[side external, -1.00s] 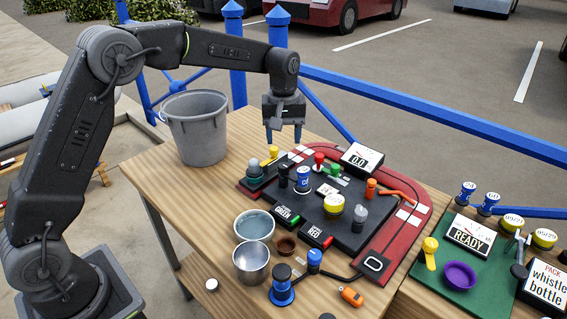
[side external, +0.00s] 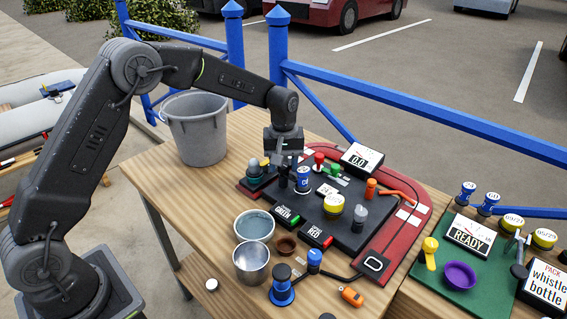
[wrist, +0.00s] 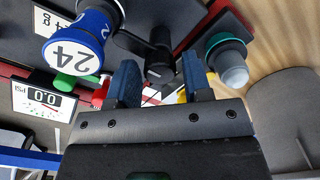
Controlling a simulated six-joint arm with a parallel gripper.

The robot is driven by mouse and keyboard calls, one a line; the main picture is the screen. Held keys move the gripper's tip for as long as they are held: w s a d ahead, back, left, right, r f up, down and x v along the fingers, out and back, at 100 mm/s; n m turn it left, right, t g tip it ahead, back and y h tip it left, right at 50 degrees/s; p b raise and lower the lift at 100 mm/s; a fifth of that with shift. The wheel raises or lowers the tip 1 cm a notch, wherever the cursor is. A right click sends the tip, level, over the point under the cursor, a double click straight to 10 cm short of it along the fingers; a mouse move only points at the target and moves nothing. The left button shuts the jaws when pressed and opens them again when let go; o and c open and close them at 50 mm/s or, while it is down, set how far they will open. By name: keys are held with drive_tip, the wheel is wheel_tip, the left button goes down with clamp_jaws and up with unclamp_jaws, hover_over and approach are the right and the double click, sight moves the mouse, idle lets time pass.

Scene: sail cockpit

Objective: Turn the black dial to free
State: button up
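The black dial (wrist: 160,58) is a dark upright knob on the black panel, in the middle of the wrist view, between the tips of my two blue fingers. In the side view the dial (side external: 283,177) shows just below my gripper (side external: 287,164), partly hidden by the fingers. My gripper (wrist: 158,72) is open, with a gap on each side of the dial. It points down. How far the tips reach down beside the dial is hard to tell. No free mark can be read.
Close by stand a blue-topped knob marked 24 (wrist: 78,42) and a teal-based grey knob (wrist: 228,62). Red (side external: 319,159) and green (side external: 335,170) knobs and a 0.0 display (side external: 362,158) lie behind. A grey bucket (side external: 197,130) and two bowls stand on the table.

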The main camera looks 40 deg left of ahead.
drive_tip(key=c, duration=0.7)
drive_tip(key=shift+o, duration=0.2)
drive_tip(key=shift+m, duration=0.4)
drive_tip(key=m, duration=0.4)
drive_tip(key=shift+m, duration=0.3)
drive_tip(key=m, duration=0.5)
drive_tip(key=shift+m, duration=0.3)
drive_tip(key=o, duration=0.9)
